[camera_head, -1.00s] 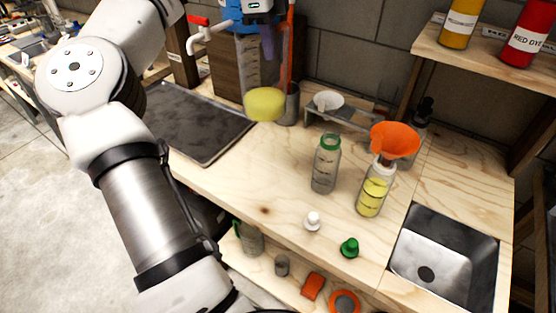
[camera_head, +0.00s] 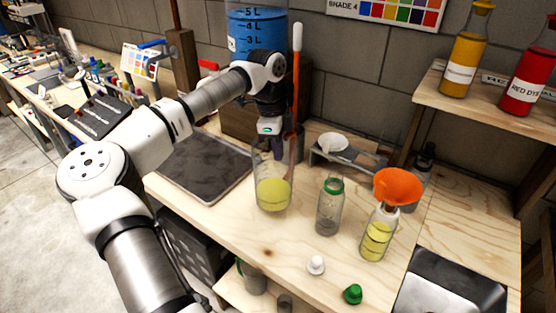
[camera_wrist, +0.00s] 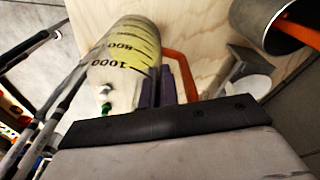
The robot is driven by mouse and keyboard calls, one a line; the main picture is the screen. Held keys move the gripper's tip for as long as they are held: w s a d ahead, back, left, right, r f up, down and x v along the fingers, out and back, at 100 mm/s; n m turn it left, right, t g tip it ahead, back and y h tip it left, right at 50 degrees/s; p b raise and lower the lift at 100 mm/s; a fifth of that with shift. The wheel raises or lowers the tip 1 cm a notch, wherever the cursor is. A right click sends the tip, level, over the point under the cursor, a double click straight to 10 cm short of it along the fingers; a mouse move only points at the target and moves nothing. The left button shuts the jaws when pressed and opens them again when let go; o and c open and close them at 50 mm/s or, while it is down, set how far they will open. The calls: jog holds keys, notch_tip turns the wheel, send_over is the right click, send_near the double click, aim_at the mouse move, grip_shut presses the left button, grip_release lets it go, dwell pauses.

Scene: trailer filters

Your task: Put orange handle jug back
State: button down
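The orange handle jug (camera_head: 272,192) is clear with yellow liquid in its lower part. It is upright at the bench's middle, left of the green-collared bottle; I cannot tell if its base touches the wood. My gripper (camera_head: 278,152) is at the jug's upper right side. In the wrist view, the jug (camera_wrist: 125,60) shows its 800 and 1000 marks, and its orange handle (camera_wrist: 182,72) runs beside the purple fingers (camera_wrist: 156,88). The fingers are close together at the handle and look shut on it; the exact contact is partly hidden.
The green-collared bottle (camera_head: 329,207) and a bottle with an orange funnel (camera_head: 397,187) stand to the right. A white stopper (camera_head: 316,265) and green stopper (camera_head: 353,293) lie in front. A dark tray (camera_head: 205,168) is left; a small metal stand (camera_head: 347,155) is behind.

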jog(key=shift+f+p, duration=0.4)
jog(key=shift+f, duration=1.7)
jog(key=shift+f, duration=0.1)
jog(key=c, duration=1.7)
grip_release()
jog(key=r, duration=0.4)
jog(key=a+r+b, duration=0.1)
jog(key=r, duration=0.3)
jog(key=r+b, duration=0.1)
jog(key=r, duration=0.3)
jog(key=shift+w+a, duration=0.15)
jog(key=shift+w, duration=0.1)
